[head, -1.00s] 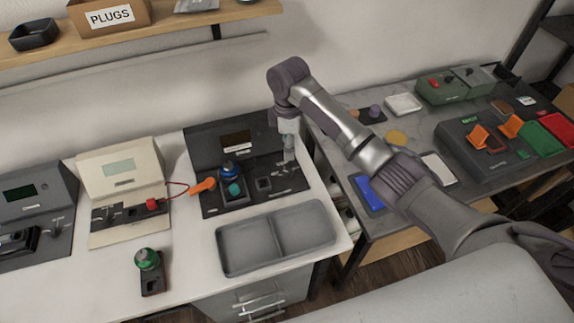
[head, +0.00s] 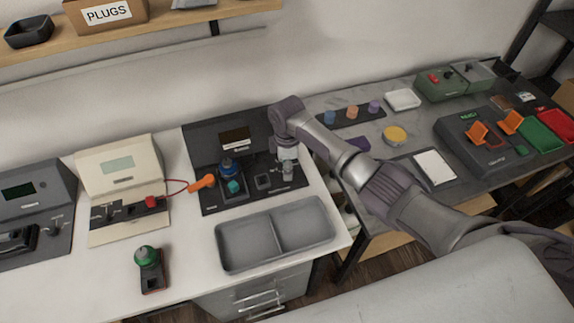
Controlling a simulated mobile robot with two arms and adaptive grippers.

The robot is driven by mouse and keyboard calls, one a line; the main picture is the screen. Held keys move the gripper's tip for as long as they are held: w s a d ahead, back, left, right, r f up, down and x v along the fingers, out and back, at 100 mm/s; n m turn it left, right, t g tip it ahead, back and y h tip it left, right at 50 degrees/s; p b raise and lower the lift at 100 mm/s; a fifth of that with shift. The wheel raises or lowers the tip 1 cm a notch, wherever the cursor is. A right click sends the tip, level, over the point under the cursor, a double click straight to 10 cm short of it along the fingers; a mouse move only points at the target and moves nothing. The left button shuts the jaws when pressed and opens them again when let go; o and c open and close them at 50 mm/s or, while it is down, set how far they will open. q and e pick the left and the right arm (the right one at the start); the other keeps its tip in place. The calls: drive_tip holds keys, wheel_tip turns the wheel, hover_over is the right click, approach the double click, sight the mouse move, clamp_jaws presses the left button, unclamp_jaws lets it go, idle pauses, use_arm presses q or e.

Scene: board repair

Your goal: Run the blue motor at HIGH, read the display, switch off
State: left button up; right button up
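The blue motor (head: 229,167) sits in a holder on the black test station (head: 210,150) at the back centre of the white bench. The station's display (head: 236,140) is a small dark window on its sloped back panel; I cannot read any figures on it. My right gripper (head: 287,172) points down at the right part of the station's panel, right of the blue motor, over the small switches there. The gripper is small and partly merges with the panel, so its fingers and any contact are unclear. My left gripper is out of view.
A cream station (head: 120,200) and a grey station (head: 32,205) stand to the left. An orange plug (head: 203,183) lies at the black station's left edge. A green motor (head: 146,257) stands in front. A grey two-part tray (head: 275,236) lies before the black station.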

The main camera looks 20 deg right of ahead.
clamp_jaws()
